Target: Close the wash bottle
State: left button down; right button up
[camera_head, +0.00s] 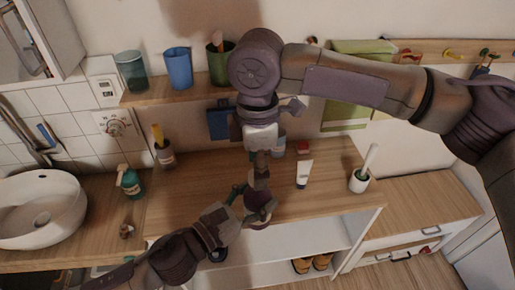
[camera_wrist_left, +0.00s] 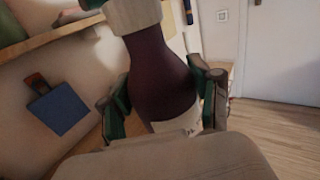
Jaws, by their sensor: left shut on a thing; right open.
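The wash bottle (camera_head: 258,200) has a dark purple body and stands near the front edge of the wooden counter. In the left wrist view its bottle body (camera_wrist_left: 160,75) fills the middle, with a pale label low down and a pale part at the top. My left gripper (camera_head: 250,203) is shut around the body, with a green-padded finger on each side. My right gripper (camera_head: 264,122) is open, pointing down above the bottle. Its fingertips are partly hidden, and I cannot tell whether they touch the bottle top. A separate cap is not clearly visible.
A white tube (camera_head: 304,174) and a white cup with a brush (camera_head: 359,181) stand to the right on the counter. A green pump bottle (camera_head: 130,183) stands by the sink (camera_head: 40,210). Cups line the shelf (camera_head: 150,96) behind my right arm.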

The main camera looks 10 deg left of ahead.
jog(key=shift+f, duration=0.95)
grip_shut()
jog(key=shift+o, duration=0.6)
grip_release()
jog(key=shift+r, duration=0.1)
notch_tip(320, 180, up, 12)
